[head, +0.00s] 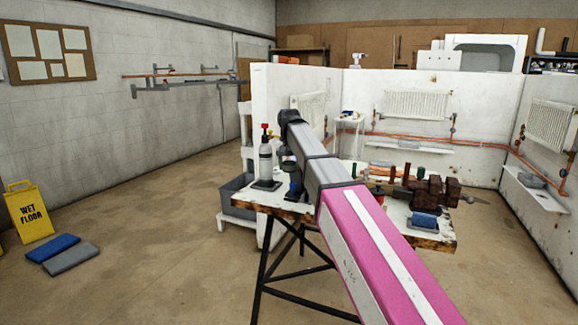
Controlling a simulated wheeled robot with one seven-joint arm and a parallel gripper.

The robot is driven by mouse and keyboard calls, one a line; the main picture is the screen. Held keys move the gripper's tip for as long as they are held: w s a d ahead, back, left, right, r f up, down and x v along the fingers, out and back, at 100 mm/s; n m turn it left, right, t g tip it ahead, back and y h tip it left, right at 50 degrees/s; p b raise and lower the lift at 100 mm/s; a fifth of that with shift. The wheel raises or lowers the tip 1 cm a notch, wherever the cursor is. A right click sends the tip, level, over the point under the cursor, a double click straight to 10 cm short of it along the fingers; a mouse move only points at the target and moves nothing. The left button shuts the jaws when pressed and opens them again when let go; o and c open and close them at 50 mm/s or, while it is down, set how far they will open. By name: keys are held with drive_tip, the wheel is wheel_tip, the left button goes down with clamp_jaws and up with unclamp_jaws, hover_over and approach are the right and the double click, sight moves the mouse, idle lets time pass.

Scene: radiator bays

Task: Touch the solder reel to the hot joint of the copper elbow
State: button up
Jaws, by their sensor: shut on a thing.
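My arm reaches in from the lower right, and its end bends down over the left part of the workbench (432,240). My gripper (292,190) is small and dark there, partly hidden by my own arm. It is shut on a small dark-blue thing; I cannot tell if this is the solder reel. Copper pipework (381,172) shows on the bench to the right of my arm, beside a dark brown block-like fixture (432,190). I cannot make out the copper elbow's joint. My gripper is left of this pipework and apart from it.
A bottle with a red top (265,158) stands left of my gripper. A blue pad (424,220) lies at the bench's front right. White partition walls with radiators (416,104) stand behind. A wet floor sign (29,211) and mats (53,247) are left; the floor between is clear.

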drive_tip(key=shift+r, duration=0.1)
idle(0.3)
drive_tip(key=shift+s+a+r, duration=0.3)
drive_tip(key=shift+s+r, duration=0.45)
drive_tip(key=shift+s, duration=0.1)
drive_tip(key=shift+s+a+r, duration=0.3)
drive_tip(key=shift+s+r, duration=0.4)
drive_tip(key=shift+s, duration=0.1)
wheel_tip(320, 180, up, 4)
idle(0.7)
